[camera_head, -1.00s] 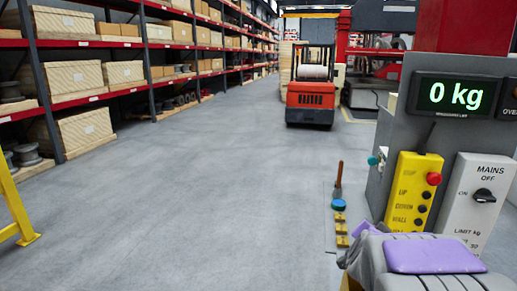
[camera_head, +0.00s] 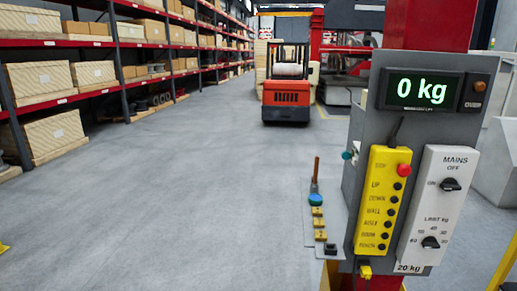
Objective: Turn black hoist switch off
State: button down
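A white switch box (camera_head: 436,208) is on the right side of the grey control panel (camera_head: 365,125). The black MAINS switch (camera_head: 451,184) is on its upper half, with OFF marked above it and ON to its left. Its handle looks roughly horizontal, in line with the ON mark. A second black knob (camera_head: 430,242), labelled as a kg limit, is below it, with numbers around it. My gripper is not in view.
A yellow pendant (camera_head: 382,203) with a red button and several black buttons hangs left of the switch box. The display (camera_head: 425,91) reads 0 kg. A small side panel (camera_head: 322,218) juts left. A red forklift (camera_head: 287,95) stands behind; the aisle is clear.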

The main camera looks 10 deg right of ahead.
aim_at(450, 183)
jog(key=z, duration=1.35)
